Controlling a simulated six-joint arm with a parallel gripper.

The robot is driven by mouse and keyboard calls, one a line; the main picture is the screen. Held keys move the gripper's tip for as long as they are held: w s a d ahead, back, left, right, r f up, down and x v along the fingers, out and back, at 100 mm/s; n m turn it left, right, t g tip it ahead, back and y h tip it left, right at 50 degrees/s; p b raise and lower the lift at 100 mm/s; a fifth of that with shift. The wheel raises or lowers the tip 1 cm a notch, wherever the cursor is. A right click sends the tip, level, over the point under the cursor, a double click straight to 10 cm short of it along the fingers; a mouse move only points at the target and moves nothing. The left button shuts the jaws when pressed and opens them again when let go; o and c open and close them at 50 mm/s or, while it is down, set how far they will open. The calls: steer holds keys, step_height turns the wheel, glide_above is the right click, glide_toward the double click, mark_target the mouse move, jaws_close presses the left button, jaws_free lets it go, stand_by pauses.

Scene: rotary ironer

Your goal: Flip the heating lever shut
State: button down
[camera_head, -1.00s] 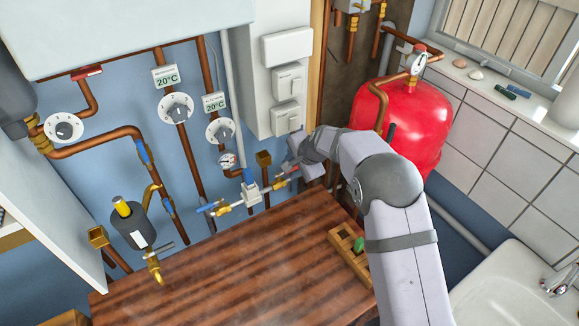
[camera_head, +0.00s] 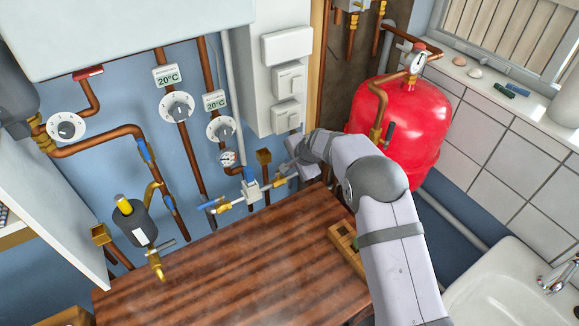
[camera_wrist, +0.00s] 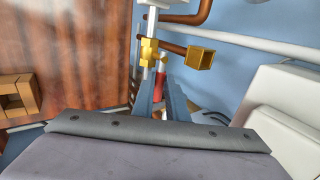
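A small valve assembly (camera_head: 252,190) with a blue lever (camera_head: 210,204) on its left sits on the wall pipes behind the table. My gripper (camera_head: 286,178) is at its right end, low by the wall. In the wrist view, a red lever (camera_wrist: 160,86) below a brass valve (camera_wrist: 148,53) lies between my two blue-grey fingers (camera_wrist: 164,92). The fingers look parted, with a gap beside the lever; whether they touch it I cannot tell. In the head view my gripper mostly hides the red lever. No label shows which lever is the heating one.
A wooden table (camera_head: 215,262) spreads below, with a small wooden box (camera_head: 343,240) by my arm. A red tank (camera_head: 405,130) stands right of my arm. White switch boxes (camera_head: 288,82) hang above my gripper. An open brass pipe end (camera_wrist: 200,58) is close to the fingers.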

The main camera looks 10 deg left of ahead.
steer(key=m+p, duration=0.1)
steer(key=p, duration=0.2)
steer(key=h+p, duration=0.1)
steer(key=p, duration=0.2)
steer(key=shift+s+d+r+m+t, duration=0.15)
steer(key=shift+s+r+m+t, duration=0.15)
steer(key=shift+m, duration=0.1)
steer(key=p, duration=0.3)
steer(key=shift+s+m+p, duration=0.1)
steer(key=shift+m+p, duration=0.2)
steer(key=shift+m, duration=0.1)
steer(key=shift+f+p, duration=0.25)
steer(key=shift+p, duration=0.6)
steer(key=shift+f, duration=0.1)
steer(key=c, duration=1.7)
jaws_free()
steer(key=shift+c, duration=0.2)
